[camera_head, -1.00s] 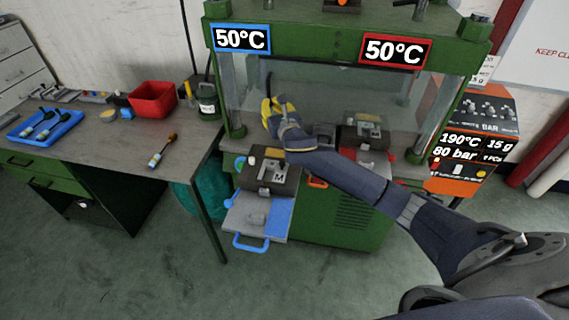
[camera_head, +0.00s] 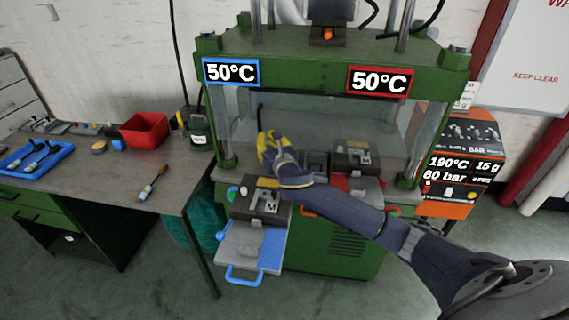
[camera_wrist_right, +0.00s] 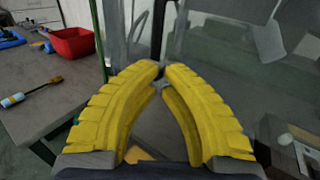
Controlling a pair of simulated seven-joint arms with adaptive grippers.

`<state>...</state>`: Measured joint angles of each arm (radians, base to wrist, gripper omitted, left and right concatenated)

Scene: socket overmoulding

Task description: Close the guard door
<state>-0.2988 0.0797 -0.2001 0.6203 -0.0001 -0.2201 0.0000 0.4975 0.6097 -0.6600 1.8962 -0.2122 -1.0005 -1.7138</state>
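The guard door (camera_head: 310,120) is a clear pane in the front of the green press, under the two 50°C signs. It is hard to make out, and I cannot tell how far it is shut. Its dark upright handle (camera_head: 260,116) is at the left of the pane. My right gripper (camera_head: 264,138) is at the handle's lower part. In the right wrist view, the yellow fingertips (camera_wrist_right: 161,70) are drawn together around the dark handle bar (camera_wrist_right: 158,35). My left gripper is out of view.
Grey moulds (camera_head: 262,200) sit on the press below the gripper, above a blue-handled slide tray (camera_head: 252,245). A bench with a red bin (camera_head: 145,131) stands at the left. An orange control box (camera_head: 462,165) stands at the right.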

